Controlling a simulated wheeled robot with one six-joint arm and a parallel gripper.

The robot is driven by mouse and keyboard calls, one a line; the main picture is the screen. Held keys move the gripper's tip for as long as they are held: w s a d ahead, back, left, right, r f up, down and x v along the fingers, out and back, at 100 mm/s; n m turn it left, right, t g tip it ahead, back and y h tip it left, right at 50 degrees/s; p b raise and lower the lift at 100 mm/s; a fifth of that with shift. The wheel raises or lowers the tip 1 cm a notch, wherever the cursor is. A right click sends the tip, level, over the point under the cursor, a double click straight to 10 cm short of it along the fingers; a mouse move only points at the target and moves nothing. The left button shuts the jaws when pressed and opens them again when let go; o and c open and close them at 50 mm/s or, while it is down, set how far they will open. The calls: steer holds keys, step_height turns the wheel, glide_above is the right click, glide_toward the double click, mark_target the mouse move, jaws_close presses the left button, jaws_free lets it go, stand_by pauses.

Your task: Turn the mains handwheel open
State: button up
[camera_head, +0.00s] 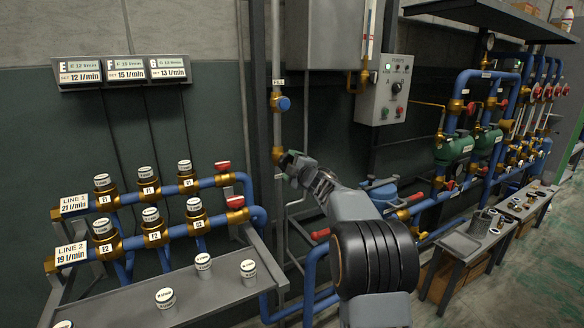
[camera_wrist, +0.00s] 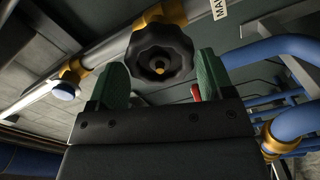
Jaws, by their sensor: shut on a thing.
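The mains handwheel (camera_wrist: 143,50) is a black, lobed wheel with a brass centre, on a brass fitting on the pipe in the wrist view. A white label (camera_wrist: 220,9) beside it shows the letters "MA". My gripper (camera_wrist: 160,72) has one green-padded finger on each side of the wheel and is shut on it. In the head view my gripper (camera_head: 290,164) is at the vertical pipe left of the grey control box. There the wheel is mostly hidden by the gripper.
A blue-capped valve (camera_head: 284,103) sits on the same pipe above my gripper. The control box (camera_head: 385,90) is to the right. Blue pipes with red-handled valves (camera_head: 222,166) stand left. A grey shelf (camera_head: 215,292) with several white-topped caps is at lower left.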

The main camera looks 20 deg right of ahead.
steer(key=shift+f+n+b, duration=0.15)
steer(key=shift+n+b, duration=1.25)
steer(key=shift+n, duration=0.8)
steer(key=o, duration=0.9)
steer(key=shift+s, duration=0.1)
steer(key=s+b, duration=0.2)
steer(key=s, duration=0.4)
steer(key=shift+s+d, duration=0.4)
steer(key=shift+d, duration=0.05)
